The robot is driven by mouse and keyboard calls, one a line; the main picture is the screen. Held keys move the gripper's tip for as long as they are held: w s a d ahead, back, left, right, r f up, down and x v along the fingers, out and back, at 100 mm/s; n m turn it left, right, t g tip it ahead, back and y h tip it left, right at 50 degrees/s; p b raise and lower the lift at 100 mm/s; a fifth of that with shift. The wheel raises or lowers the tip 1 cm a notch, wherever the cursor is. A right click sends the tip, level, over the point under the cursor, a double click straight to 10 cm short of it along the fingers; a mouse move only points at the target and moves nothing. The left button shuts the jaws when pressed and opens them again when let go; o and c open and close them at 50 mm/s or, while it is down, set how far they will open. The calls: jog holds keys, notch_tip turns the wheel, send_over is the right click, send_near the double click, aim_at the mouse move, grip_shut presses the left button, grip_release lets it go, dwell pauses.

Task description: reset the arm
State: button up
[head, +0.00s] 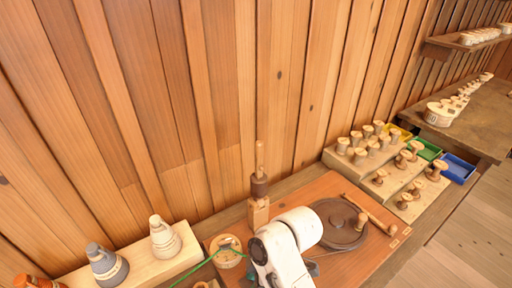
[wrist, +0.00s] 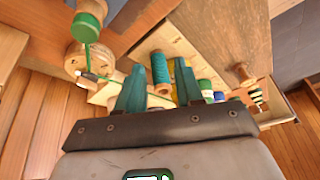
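My white arm (head: 285,245) reaches over the workbench from the bottom of the head view; its gripper is not clearly visible there. In the wrist view my gripper (wrist: 158,85) shows two teal fingers standing apart. A spool with teal thread (wrist: 160,70) shows in the gap between them and looks to lie beyond the fingertips; I see no finger pressing on it, though its distance is hard to tell.
A dark wheel with a wooden crank (head: 342,222) and a post with a brown spool (head: 259,185) stand near my arm. Thread cones (head: 165,238) are at left. A stepped rack of spools (head: 385,160) and a blue bin (head: 458,168) are at right. Green thread (head: 205,263) runs beside the arm.

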jog(key=s+d+f+m+t+h+b, duration=0.1)
jog(key=s+d+f+m+h+b, duration=0.1)
jog(key=s+d+f+m, duration=0.3)
jog(key=s+d+f+m+h+b, duration=0.2)
jog(key=s+d+f+m, duration=0.3)
jog(key=s+d+m, duration=0.9)
jog(key=s+d, duration=0.3)
jog(key=d, duration=0.5)
jog(key=shift+s+d+t+h, duration=0.3)
jog(key=shift+t, duration=0.1)
